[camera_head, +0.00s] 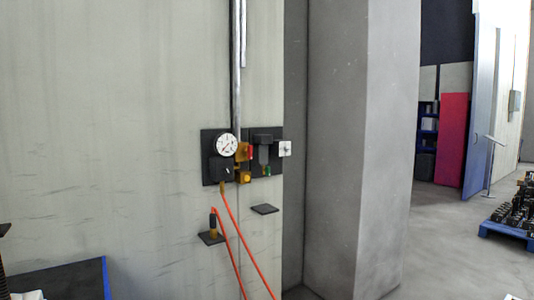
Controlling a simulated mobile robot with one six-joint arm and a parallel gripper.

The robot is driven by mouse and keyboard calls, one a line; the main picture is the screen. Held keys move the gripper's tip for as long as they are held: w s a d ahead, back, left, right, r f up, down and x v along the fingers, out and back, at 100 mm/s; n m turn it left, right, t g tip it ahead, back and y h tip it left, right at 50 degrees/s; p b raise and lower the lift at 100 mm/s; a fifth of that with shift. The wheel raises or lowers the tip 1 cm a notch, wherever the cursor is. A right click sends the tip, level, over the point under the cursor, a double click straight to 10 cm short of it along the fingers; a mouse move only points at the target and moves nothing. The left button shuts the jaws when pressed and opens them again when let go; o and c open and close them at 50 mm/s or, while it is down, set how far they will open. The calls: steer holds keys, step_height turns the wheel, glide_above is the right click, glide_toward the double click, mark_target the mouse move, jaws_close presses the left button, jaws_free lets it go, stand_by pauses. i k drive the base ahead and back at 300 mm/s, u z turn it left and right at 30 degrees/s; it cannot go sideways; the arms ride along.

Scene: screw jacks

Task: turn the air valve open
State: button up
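An air panel with dark backing plates (209,160) is fixed to the pale wall, at the middle of the head view. It carries a round white gauge (227,145). Right of the gauge is a yellow valve-like fitting (242,152) with a small red part (250,153), at the foot of a vertical metal pipe (236,80). This looks like the air valve, but it is too small to tell how its handle is set. A yellow block (244,177) sits just below. My gripper is not in view.
Orange hoses (231,222) hang below the panel. Two small dark shelves (265,209) jut from the wall, the left one bearing a dark and brass fitting (213,222). A grey pillar (335,140) stands right. A dark blue-edged surface (60,282) is lower left. A blue pallet (508,232) lies far right.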

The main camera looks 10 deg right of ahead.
mark_target(249, 151)
steer(key=z, duration=0.25)
steer(key=i, duration=0.8)
steer(key=u, duration=4.8)
steer(key=i, duration=0.15)
steer(key=z, duration=2.9)
